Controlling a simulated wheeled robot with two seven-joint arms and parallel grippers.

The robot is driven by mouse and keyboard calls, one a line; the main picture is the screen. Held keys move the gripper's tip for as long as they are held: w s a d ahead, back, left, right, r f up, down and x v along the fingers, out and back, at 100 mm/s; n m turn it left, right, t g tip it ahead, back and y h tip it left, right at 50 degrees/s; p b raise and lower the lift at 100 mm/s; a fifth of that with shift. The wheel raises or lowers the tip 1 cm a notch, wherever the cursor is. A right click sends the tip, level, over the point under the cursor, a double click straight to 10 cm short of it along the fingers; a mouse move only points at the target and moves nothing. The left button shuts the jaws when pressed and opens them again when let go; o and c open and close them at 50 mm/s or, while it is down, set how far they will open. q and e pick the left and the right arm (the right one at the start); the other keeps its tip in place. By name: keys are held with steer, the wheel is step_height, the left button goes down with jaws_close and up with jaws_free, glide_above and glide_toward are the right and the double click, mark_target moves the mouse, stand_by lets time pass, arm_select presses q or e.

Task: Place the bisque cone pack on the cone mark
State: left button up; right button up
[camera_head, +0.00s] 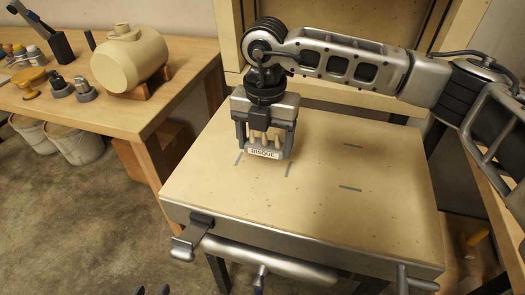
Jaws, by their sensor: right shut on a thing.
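The bisque cone pack (263,153) is a small pale block with upright cones and a label reading BISQUE. My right gripper (264,146) reaches down from above and is shut on it. The pack is upright, at or just above the pale slab top; I cannot tell whether it touches. Short grey strokes are on the slab, one left of the pack (238,158) and one right of it (288,170). I cannot tell which strokes form the cone mark; part may be hidden. Two dark fingertips of my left gripper (153,291) show apart at the bottom edge, with nothing seen between them.
The slab table (230,205) has a metal front edge with a clamp-like bracket (191,238) and a rail. More grey strokes (350,188) lie on its clear right half. A wooden bench (120,112) at left holds a cream vessel (131,60) and small tools. Buckets (75,143) stand below.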

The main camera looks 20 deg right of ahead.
mark_target(263, 144)
steer(key=shift+w+a+f, duration=0.1)
steer(key=shift+w+f, duration=0.1)
steer(key=shift+f, duration=0.05)
step_height(263, 144, down, 3)
steer(key=shift+w+f, duration=0.1)
steer(key=shift+f, duration=0.2)
steer(key=o, duration=1)
steer(key=shift+r, duration=0.25)
step_height(263, 144, up, 12)
steer(key=shift+f, duration=0.1)
